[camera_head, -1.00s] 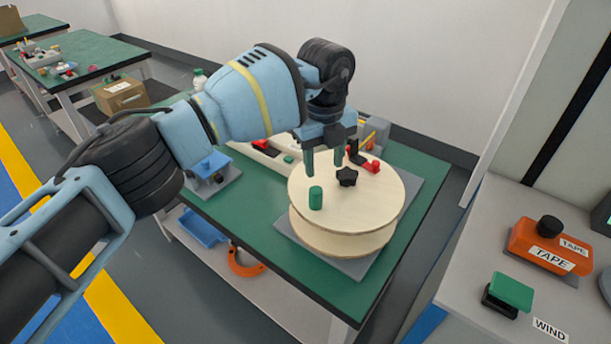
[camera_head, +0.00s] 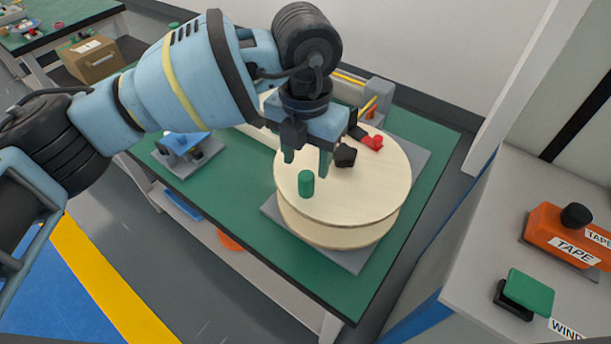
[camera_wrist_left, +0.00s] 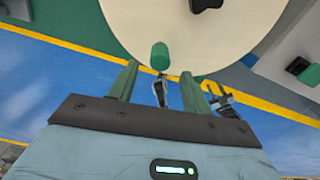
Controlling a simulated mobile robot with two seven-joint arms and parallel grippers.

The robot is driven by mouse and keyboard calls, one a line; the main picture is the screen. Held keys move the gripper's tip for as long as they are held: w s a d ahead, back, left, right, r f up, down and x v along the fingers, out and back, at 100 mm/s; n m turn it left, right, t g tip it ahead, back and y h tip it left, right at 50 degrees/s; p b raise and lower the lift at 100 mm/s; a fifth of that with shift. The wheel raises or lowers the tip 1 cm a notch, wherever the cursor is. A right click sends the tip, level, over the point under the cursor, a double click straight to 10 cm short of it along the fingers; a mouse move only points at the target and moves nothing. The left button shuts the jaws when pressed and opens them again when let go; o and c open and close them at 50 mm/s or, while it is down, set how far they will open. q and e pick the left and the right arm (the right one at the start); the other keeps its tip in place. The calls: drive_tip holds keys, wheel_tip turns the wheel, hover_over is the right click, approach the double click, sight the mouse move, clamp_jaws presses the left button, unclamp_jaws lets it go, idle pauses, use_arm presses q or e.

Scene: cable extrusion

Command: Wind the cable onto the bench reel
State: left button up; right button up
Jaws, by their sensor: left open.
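The bench reel (camera_head: 345,205) is a pale wooden spool on a grey base plate on the green bench. A green peg handle (camera_head: 306,184) stands upright on its top disc, and a black star knob (camera_head: 345,156) sits at its centre. My left gripper (camera_head: 307,168) is open and empty, its green fingers above the disc just behind the handle. In the left wrist view, the handle (camera_wrist_left: 160,56) shows ahead of and between the open fingers (camera_wrist_left: 158,85), apart from them. No cable can be made out on the reel. My right gripper is not in view.
A blue fixture (camera_head: 186,146) stands on the bench left of the reel. The bench's front left is clear.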

sight(306, 175)
use_arm(q)
drive_tip(key=shift+f, duration=3.15)
clamp_jaws()
